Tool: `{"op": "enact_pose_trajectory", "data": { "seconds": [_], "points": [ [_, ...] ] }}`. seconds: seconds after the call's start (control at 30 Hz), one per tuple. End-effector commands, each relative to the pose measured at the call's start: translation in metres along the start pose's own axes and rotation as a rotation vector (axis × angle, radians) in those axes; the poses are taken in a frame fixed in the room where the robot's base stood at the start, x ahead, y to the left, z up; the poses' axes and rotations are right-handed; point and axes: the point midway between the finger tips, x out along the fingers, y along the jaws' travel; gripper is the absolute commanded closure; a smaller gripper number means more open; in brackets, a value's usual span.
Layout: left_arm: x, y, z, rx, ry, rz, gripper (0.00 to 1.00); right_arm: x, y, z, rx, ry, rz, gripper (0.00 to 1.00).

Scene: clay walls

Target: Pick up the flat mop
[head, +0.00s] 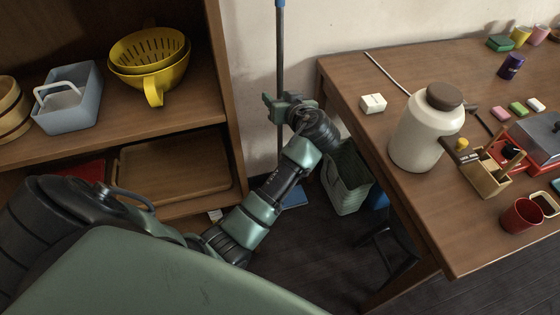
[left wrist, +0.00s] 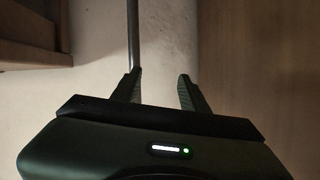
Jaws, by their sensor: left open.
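The flat mop (head: 280,50) stands upright against the wall between the shelf and the table. It has a dark thin pole with a blue top, and a blue flat head (head: 293,197) shows low on the floor, partly hidden by my arm. My left gripper (head: 277,102) is at the pole, at mid height. In the left wrist view the gripper (left wrist: 160,75) is open, and the pole (left wrist: 133,35) lines up with the left fingertip, not centred between the fingers. Whether finger and pole touch, I cannot tell. My right gripper is not in view.
A wooden shelf (head: 232,110) with a yellow colander (head: 150,52) and a grey-blue caddy (head: 70,110) stands left. A wooden table (head: 400,215) with a cream jar (head: 425,135) and small items stands right. A grey-green basket (head: 346,185) sits on the floor beside the table.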

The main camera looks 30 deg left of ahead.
Motion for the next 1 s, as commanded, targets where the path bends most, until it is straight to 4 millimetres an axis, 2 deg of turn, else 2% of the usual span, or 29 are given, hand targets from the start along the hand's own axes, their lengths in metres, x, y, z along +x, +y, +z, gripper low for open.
{"op": "enact_pose_trajectory", "data": {
  "seconds": [0.03, 0.1, 0.2, 0.3, 0.43, 0.9, 1.0],
  "points": [
    [0.004, 0.009, -0.036, -0.05, 0.072, -0.031, 0.56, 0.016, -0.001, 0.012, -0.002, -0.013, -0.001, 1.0],
    [0.005, 0.017, -0.077, -0.108, 0.164, -0.067, 0.56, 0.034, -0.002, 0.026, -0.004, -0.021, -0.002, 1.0],
    [0.002, 0.024, -0.12, -0.167, 0.262, -0.097, 0.56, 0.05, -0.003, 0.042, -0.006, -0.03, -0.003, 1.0],
    [0.0, 0.027, -0.144, -0.197, 0.319, -0.112, 0.56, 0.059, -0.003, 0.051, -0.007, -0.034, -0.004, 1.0],
    [0.007, 0.026, -0.157, -0.209, 0.343, -0.118, 0.56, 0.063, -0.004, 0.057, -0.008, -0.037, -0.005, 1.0],
    [0.065, 0.012, -0.171, -0.208, 0.34, -0.117, 0.56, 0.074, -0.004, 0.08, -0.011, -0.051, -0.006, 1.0],
    [0.071, 0.011, -0.172, -0.207, 0.339, -0.115, 0.56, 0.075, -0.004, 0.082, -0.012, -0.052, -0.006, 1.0]
  ]
}}
